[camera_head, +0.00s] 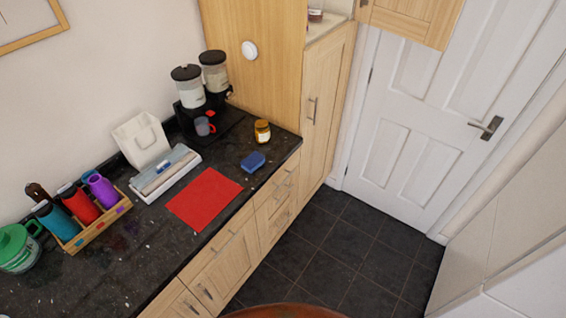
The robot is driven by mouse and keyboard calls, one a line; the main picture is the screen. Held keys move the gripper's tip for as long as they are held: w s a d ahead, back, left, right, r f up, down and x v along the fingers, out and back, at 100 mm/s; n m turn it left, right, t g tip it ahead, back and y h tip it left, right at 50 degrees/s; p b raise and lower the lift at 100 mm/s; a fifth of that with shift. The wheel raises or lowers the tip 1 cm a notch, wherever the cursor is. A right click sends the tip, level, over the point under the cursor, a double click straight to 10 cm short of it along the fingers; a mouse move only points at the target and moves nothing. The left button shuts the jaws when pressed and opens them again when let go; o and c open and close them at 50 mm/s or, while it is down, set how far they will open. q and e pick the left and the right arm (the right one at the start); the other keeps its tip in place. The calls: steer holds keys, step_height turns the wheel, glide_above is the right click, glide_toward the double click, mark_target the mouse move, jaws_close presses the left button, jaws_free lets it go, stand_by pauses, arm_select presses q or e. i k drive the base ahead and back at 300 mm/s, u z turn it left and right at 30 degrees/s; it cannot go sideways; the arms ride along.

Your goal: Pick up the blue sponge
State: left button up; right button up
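The blue sponge (253,161) lies on the dark granite counter (130,262), close to the counter's front edge near its right end. It stands apart from the red mat on its left and the small amber jar behind it. Nothing covers it. Neither of my grippers shows in the head view.
A red mat (204,199), an amber jar (262,131), a drinks dispenser (205,88) and a white-and-blue box (165,173) are on the counter. A wooden crate of bottles (92,230) and a green pot (17,248) stand left. Dark tiled floor (345,255) is open before the white door (430,120).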

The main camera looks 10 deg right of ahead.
mark_target(255, 160)
steer(key=z, duration=0.15)
steer(key=i, duration=0.85)
steer(key=u, duration=0.1)
